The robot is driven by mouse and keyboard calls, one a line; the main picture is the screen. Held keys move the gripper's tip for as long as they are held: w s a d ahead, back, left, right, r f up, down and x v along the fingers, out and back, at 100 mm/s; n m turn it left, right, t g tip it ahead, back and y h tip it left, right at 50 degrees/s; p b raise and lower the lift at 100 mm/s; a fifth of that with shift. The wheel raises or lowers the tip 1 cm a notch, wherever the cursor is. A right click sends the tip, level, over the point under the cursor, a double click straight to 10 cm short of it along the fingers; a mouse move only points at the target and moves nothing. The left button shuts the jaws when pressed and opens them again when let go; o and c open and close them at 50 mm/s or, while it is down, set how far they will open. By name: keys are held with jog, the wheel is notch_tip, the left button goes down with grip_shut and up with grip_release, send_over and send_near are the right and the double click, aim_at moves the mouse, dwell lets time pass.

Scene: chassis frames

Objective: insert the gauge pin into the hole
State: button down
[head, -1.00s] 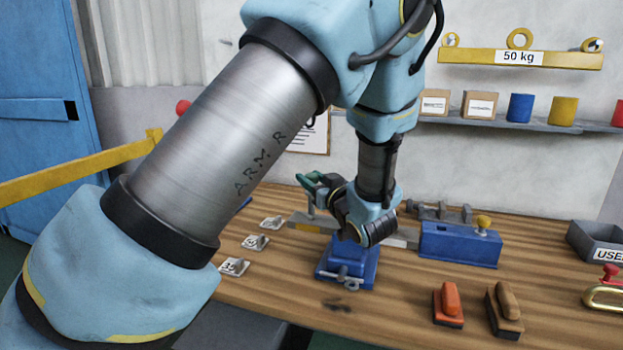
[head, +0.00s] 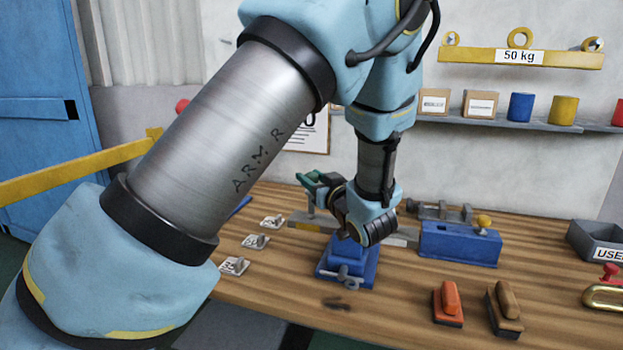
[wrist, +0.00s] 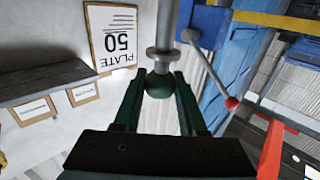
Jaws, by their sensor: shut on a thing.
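My gripper (head: 314,181) has dark green fingers, shut on the gauge pin's round green knob (wrist: 160,84) in the wrist view. The grey gauge pin (wrist: 164,25) has a metal collar beside the knob, and its shaft runs away from the fingers out of that view. In the head view the pin's shaft (head: 311,205) hangs upright below the fingers, over the left part of a grey bar (head: 300,222). The bar passes through a blue vise (head: 347,268). I cannot make out the hole, nor whether the pin's tip is in it.
Several small numbered plates (head: 256,242) lie left of the vise. A blue block with a yellow knob (head: 460,245) stands to the right. An orange-handled tool (head: 449,303) and a brown-handled tool (head: 506,308) lie at the front right. A grey bin (head: 592,243) is at the far right.

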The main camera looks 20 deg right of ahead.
aim_at(312, 211)
jog(key=shift+f+b, duration=2.4)
jog(key=shift+f, duration=0.9)
jog(key=shift+c, duration=1.9)
grip_release()
jog(key=s+b, duration=0.2)
jog(key=s, duration=0.8)
jog(key=shift+s+d+b, duration=0.2)
jog(key=shift+s+b, duration=0.1)
jog(key=shift+s, duration=0.1)
jog(key=shift+s, duration=0.1)
